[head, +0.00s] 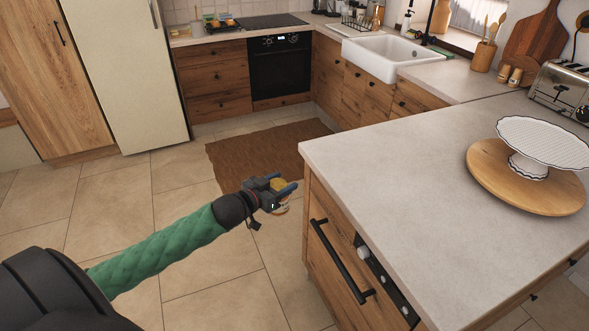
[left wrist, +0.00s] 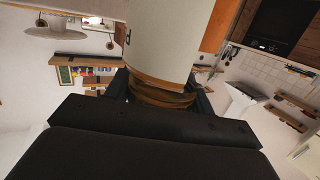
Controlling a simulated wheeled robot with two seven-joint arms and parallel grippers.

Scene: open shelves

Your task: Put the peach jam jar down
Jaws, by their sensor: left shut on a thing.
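My left gripper (head: 281,187) is shut on the peach jam jar (head: 281,208). Only small yellow and pale parts of the jar show around the fingers in the head view. In the left wrist view, the jar (left wrist: 163,45) is large and close between the fingers, with a pale wrap and an amber-brown band near the gripper. The gripper is in the air over the floor, just left of the near counter (head: 400,165) and apart from it. My right gripper is out of view.
A white cake stand (head: 540,143) on a round wooden board (head: 487,172) occupies the counter's right part. A toaster (head: 562,88) stands behind it. The counter's left and middle are clear. A black drawer handle (head: 338,265) sticks out from its front.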

